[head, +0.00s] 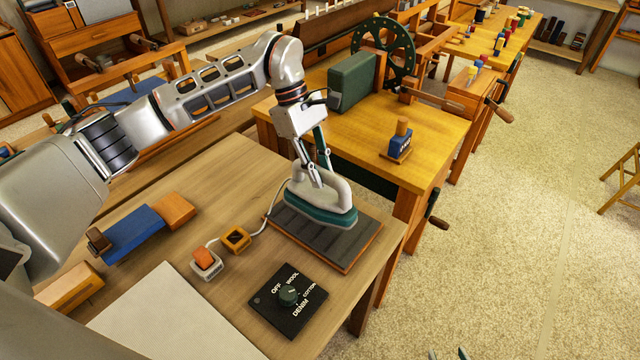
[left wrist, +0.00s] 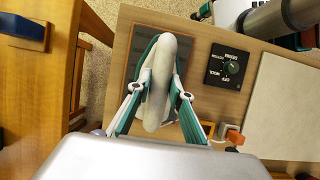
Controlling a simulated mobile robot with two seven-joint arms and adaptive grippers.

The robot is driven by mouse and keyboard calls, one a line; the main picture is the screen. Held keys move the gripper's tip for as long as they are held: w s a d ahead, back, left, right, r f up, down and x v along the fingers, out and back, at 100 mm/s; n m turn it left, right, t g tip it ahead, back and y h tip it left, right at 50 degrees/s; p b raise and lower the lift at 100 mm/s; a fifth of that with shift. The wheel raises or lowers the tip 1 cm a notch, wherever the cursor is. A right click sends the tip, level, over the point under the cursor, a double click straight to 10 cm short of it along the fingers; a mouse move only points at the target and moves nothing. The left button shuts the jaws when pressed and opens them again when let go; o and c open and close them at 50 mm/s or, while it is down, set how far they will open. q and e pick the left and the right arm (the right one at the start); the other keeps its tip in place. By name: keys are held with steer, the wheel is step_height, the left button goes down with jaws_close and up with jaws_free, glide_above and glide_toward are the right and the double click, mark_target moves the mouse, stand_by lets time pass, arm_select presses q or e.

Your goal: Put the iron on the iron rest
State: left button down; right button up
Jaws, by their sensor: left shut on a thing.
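The iron (head: 322,204) has a white handle and a green body. It sits over the dark ribbed iron rest (head: 348,246) with a wooden edge, at the right end of the table. It looks flat on the rest or very close above it. My left gripper (head: 312,182) is shut on the iron's handle from above. In the left wrist view the iron (left wrist: 160,85) lies between the fingers of my left gripper (left wrist: 158,88), with the rest (left wrist: 146,40) under it. At the bottom edge of the head view, small fingertips of my right gripper (head: 450,354) show.
A black dial panel (head: 287,300) lies in front of the rest. An orange switch (head: 206,263) and a yellow-orange block (head: 236,239) stand left of it, with a white cord. A pale board (head: 165,320) lies at front left. A loom bench (head: 400,110) stands behind.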

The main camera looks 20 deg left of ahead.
mark_target(320, 190)
arm_select(q)
steer(key=shift+f, duration=2.15)
steer(key=shift+f, duration=0.15)
steer(key=c, duration=1.8)
jaws_free()
steer(key=v, duration=1.2)
steer(key=shift+b, duration=0.4)
steer(key=shift+d, duration=0.1)
